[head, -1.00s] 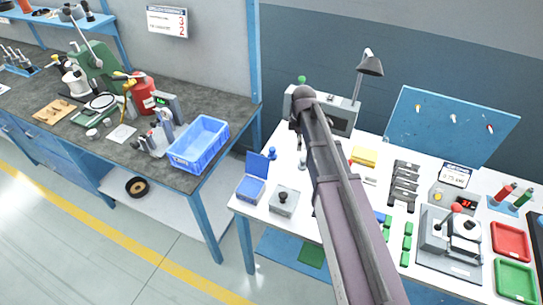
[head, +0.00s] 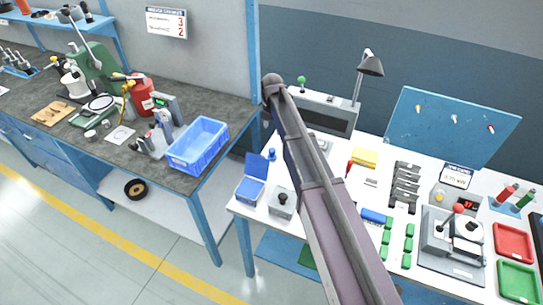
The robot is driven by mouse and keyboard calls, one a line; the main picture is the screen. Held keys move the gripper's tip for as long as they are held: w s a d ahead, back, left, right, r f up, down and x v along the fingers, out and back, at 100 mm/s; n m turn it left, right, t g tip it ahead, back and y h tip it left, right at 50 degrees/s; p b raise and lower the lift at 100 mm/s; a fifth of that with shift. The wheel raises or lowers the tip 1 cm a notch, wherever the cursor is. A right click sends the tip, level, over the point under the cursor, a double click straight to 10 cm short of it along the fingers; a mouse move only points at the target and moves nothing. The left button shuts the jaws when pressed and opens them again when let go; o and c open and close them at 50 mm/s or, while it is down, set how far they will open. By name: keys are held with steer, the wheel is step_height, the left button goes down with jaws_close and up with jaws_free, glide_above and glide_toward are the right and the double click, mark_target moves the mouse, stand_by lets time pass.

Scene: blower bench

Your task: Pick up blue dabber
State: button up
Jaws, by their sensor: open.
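A small blue knob-shaped piece (head: 272,154), which looks like the blue dabber, stands upright on the white table beside the raised lid of an open blue box (head: 250,190). My arm crosses the head view from the bottom edge up to its elbow, just right of the blue piece in the picture. My gripper cannot be made out; it is hidden behind the arm or out of view. A blue block (head: 374,215) lies right of the arm, near several green blocks (head: 408,245).
A grey cabinet (head: 325,113) and a lamp (head: 370,66) stand at the back. A blue crate (head: 199,146) sits on the dark bench at left. Red and green trays (head: 514,242) are at far right.

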mark_target(272, 149)
steer(key=shift+f, duration=0.15)
step_height(272, 149, down, 8)
steer(key=b, duration=0.8)
steer(key=shift+f+b, duration=0.2)
steer(key=shift+b, duration=0.15)
steer(key=shift+s+f+b, duration=0.1)
steer(key=shift+f+b, duration=2.5)
jaws_close()
